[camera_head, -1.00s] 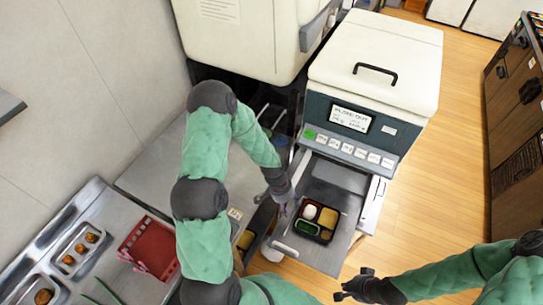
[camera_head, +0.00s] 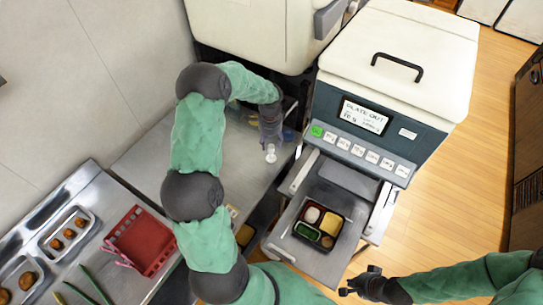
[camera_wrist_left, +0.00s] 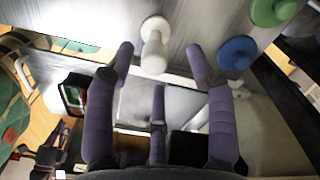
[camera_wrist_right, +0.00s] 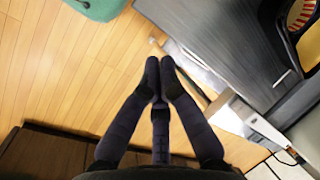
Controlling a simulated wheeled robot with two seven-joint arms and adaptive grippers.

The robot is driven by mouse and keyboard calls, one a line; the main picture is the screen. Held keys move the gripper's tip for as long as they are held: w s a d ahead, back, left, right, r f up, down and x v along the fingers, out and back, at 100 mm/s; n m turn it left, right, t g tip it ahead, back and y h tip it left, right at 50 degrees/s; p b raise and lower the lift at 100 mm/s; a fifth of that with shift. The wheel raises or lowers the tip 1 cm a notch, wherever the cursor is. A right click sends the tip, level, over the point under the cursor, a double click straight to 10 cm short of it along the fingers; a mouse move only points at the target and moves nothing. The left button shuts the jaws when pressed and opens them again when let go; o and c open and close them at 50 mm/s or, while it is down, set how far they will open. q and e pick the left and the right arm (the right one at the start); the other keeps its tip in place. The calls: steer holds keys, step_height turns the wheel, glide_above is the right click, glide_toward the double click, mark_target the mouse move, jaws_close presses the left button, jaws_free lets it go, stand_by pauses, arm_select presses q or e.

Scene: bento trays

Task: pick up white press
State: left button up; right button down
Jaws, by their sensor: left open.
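The white press (camera_head: 270,153) stands on the steel counter beside the machine, just below my left gripper (camera_head: 270,141) in the head view. In the left wrist view, the white press (camera_wrist_left: 154,46) has a round top and a narrower neck. It lies between the spread fingertips of my left gripper (camera_wrist_left: 158,60), with gaps on both sides. My left gripper is open and empty. My right gripper (camera_head: 358,284) is far from it, at the lower right, with its fingertips (camera_wrist_right: 160,66) together and nothing visible between them.
A green press (camera_wrist_left: 275,10) and a blue press (camera_wrist_left: 237,53) stand close by. A bento tray (camera_head: 296,235) with food sits on the machine's pulled-out shelf. A red basket (camera_head: 140,240) and food trays are at the left. The counter left of the white press is clear.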

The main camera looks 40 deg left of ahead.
mark_target(271, 153)
arm_select(q)
steer(key=f, duration=0.5)
steer(key=shift+s+d+f+b, duration=0.15)
steer(key=shift+d+f+b, duration=0.25)
jaws_close()
